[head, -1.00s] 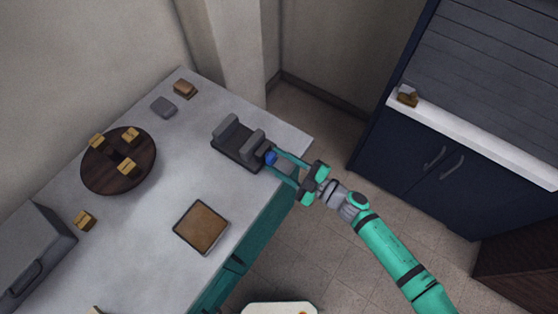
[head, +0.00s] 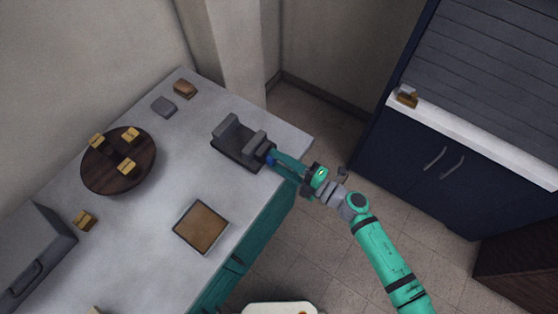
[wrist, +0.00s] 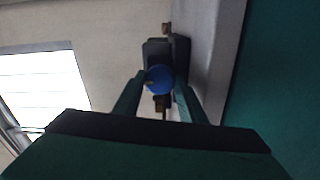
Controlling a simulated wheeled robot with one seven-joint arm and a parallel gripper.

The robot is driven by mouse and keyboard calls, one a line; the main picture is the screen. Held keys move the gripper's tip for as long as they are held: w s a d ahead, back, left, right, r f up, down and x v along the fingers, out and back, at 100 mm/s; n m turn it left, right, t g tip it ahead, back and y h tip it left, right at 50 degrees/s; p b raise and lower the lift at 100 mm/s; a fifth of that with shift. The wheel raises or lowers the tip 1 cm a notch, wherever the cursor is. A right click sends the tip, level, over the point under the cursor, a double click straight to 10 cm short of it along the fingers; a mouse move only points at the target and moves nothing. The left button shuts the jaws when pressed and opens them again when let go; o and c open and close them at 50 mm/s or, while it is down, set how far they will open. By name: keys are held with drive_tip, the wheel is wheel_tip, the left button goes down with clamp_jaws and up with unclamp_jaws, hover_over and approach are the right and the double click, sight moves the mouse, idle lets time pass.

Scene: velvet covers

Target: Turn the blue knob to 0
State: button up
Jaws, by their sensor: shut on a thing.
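The blue knob (wrist: 160,79) is on the near end of a dark grey device (head: 238,147) on the grey counter. In the head view only a sliver of the knob (head: 271,160) shows at my fingertips. My gripper (wrist: 159,85) is shut on the knob, with one green finger on each side of it in the wrist view. In the head view my gripper (head: 274,161) reaches the device from the right, over the counter edge. A small tan mark shows at the knob's lower left in the wrist view. No numbers are readable.
A brown square tray (head: 201,227) lies on the counter below the device. A round dark wooden board (head: 103,185) with several tan blocks stands to the left. A grey box (head: 33,255) is at lower left. A dark blue cabinet (head: 408,150) is at right, across open floor.

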idle(0.6)
drive_tip(key=o, duration=1.1)
drive_tip(key=shift+c, duration=0.2)
